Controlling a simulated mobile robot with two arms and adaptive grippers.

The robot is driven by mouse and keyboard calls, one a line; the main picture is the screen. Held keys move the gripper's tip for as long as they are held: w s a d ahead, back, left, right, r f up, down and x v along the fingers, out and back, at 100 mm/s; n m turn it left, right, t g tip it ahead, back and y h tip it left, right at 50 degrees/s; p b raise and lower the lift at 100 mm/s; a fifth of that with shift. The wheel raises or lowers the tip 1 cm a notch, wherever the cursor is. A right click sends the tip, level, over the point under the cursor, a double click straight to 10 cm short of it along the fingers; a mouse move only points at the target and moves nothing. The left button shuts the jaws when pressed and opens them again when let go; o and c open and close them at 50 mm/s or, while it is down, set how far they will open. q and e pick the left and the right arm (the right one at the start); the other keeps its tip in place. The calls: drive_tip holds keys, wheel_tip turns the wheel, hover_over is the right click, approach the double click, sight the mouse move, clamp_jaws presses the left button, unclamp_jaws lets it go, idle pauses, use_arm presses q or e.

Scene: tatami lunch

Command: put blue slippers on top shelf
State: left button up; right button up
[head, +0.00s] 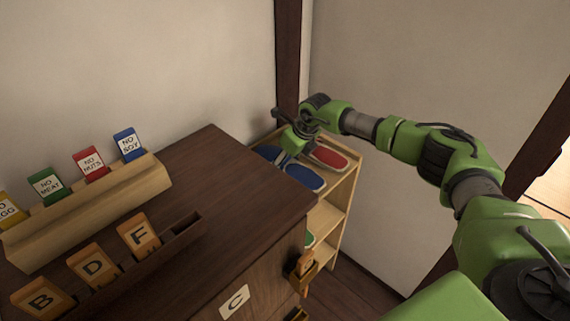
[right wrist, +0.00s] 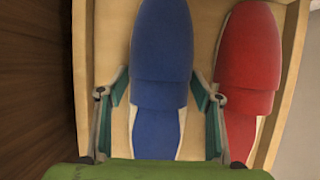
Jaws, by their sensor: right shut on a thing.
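A blue slipper (head: 306,176) lies on the top board of the light wooden shelf (head: 346,186); its middle is partly hidden by my right gripper in the head view. In the right wrist view the blue slipper (right wrist: 162,50) lies lengthwise, toe away from me. My right gripper (head: 284,158) reaches down over it from above. Its two fingers (right wrist: 161,95) stand on either side of the slipper and are shut on it. Whether the slipper touches the board cannot be told. My left gripper is in neither view.
A red slipper (head: 329,157) lies close to the right of the blue one. A green thing (head: 310,239) shows on a lower shelf. A dark wooden cabinet (head: 221,165) with lettered blocks and coloured signs stands close at left. Walls are behind and to the right.

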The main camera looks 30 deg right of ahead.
sight(297, 171)
drive_tip(key=o, duration=1.2)
drive_tip(key=shift+r, duration=0.2)
drive_tip(key=b+v, duration=0.1)
drive_tip(key=v, duration=1.1)
drive_tip(key=shift+f, duration=0.1)
